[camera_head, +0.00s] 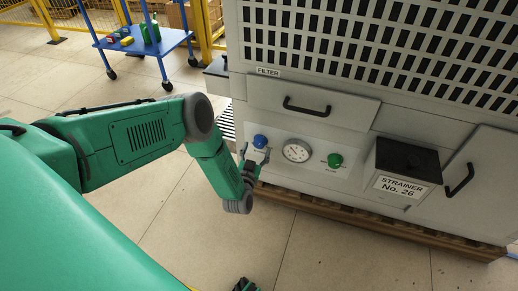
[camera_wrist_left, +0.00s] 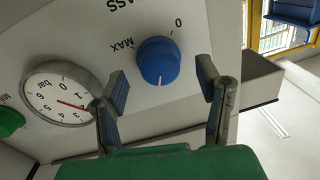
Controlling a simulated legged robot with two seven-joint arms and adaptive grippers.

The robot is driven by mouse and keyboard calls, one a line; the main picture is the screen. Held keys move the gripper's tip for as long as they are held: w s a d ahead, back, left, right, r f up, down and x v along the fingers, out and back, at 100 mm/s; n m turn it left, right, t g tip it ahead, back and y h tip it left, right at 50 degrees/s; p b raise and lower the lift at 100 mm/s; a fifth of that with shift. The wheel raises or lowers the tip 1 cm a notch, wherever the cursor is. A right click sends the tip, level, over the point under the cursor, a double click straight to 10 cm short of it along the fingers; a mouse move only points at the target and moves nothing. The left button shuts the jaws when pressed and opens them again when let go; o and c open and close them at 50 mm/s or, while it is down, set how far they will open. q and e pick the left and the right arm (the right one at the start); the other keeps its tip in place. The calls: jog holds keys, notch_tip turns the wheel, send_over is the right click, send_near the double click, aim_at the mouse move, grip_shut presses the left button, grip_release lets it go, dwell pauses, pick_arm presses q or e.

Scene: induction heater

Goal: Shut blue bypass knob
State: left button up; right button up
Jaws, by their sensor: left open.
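The blue bypass knob (camera_head: 260,141) is on the light panel of the machine, left of the gauge. In the left wrist view the blue knob (camera_wrist_left: 158,61) shows a white pointer line toward its lower edge, with "MAX" and "0" printed around it. My left gripper (camera_head: 255,158) is at the panel just below the knob. In the left wrist view its two fingers (camera_wrist_left: 165,88) are spread, one on each side of the knob, with nothing between the pads. My right gripper shows at most as a small dark piece at the bottom edge.
A pressure gauge (camera_head: 297,151) and a green knob (camera_head: 335,160) sit right of the blue knob. A strainer box (camera_head: 403,172) juts out farther right. A filter drawer (camera_head: 315,103) with a black handle is above. A blue cart (camera_head: 145,40) stands back left. The floor in front is clear.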

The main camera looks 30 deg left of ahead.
pick_arm(q)
jog(key=shift+b+x, duration=0.3)
jog(key=shift+x, duration=0.8)
jog(key=shift+w, duration=0.35)
jog(key=shift+r, duration=0.1)
jog(key=c, duration=1.1)
